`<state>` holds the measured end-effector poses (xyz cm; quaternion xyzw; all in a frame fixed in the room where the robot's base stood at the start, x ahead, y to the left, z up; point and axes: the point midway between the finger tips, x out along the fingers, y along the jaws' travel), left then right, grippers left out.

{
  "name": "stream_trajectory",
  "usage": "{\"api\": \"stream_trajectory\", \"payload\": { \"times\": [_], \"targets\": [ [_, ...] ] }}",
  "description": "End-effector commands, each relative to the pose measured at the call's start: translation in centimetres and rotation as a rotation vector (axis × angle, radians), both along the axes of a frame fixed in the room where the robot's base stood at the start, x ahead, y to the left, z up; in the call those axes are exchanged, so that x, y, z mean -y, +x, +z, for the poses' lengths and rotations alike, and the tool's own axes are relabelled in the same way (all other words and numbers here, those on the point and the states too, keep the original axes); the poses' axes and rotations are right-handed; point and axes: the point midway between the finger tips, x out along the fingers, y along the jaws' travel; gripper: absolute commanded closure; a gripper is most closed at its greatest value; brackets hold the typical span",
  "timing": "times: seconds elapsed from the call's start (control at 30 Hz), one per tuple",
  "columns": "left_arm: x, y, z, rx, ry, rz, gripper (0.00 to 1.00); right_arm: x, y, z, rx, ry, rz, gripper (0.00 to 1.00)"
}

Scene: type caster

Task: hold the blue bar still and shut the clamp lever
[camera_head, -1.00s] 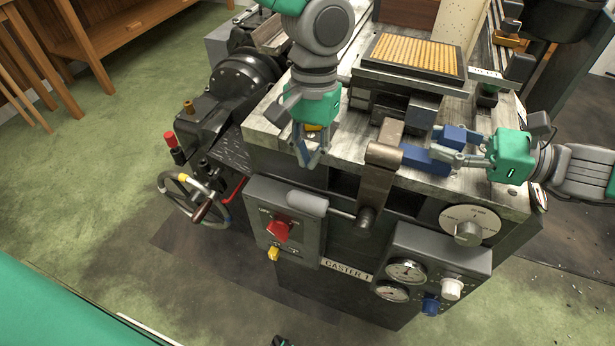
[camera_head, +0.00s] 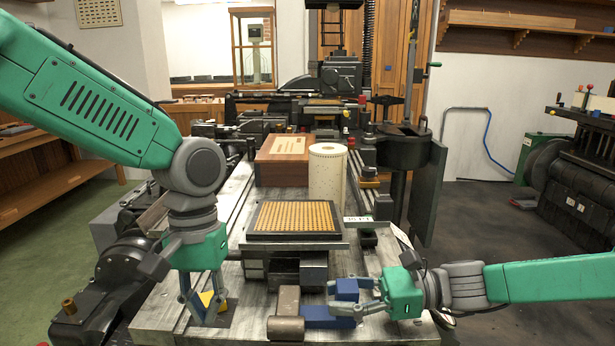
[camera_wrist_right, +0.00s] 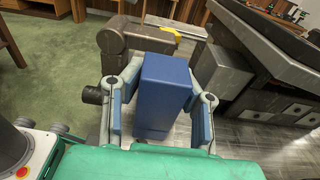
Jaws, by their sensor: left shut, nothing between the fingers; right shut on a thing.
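The blue bar (camera_head: 322,317) lies at the front edge of the machine's bed, beside the brown-grey metal clamp (camera_head: 286,327). My right gripper (camera_head: 350,307) is shut on the bar's blue block. In the right wrist view, the blue block (camera_wrist_right: 165,88) stands between my right fingers (camera_wrist_right: 163,112), with the clamp (camera_wrist_right: 124,46) beyond it to the left. My left gripper (camera_head: 207,314) points down, shut and empty, over the bed left of the clamp, by a small yellow part (camera_head: 207,298).
A tray of yellow pieces (camera_head: 293,217) sits behind the clamp. A paper roll (camera_head: 328,170) and a wooden box (camera_head: 283,160) stand farther back. Dark machine parts (camera_head: 100,280) flank the bed on the left.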

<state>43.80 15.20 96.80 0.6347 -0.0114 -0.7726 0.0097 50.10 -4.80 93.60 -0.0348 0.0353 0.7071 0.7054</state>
Motion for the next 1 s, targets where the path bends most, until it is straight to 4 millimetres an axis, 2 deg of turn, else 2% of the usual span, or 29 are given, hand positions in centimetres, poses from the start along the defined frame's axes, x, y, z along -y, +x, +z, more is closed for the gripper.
{"api": "stream_trajectory", "payload": {
  "times": [0.03, 0.1, 0.4, 0.53, 1.0],
  "targets": [
    [0.0, 0.0, 0.0, 0.0, 0.0, 0.0, 1.0, 0.0, 0.0, -0.1, -0.001, -0.001, 0.0, 0.7],
    [0.0, 0.0, 0.0, 0.0, 0.0, 0.0, 1.0, 0.0, 0.0, -0.1, -0.001, -0.001, 0.0, 0.49],
    [0.0, 0.0, 0.0, 0.0, 0.0, 0.0, 1.0, 0.1, 0.0, 0.0, 0.0, 0.0, 0.0, 0.49],
    [0.0, 0.0, 0.0, 0.0, 0.0, 0.0, 1.0, 0.9, 0.1, 0.1, 0.001, 0.0, -0.001, 0.49],
    [0.0, 0.0, 0.0, 0.0, 0.0, 0.0, 1.0, 10.0, 0.2, 0.9, 0.0, 0.0, -0.003, 0.49]
  ]
}}
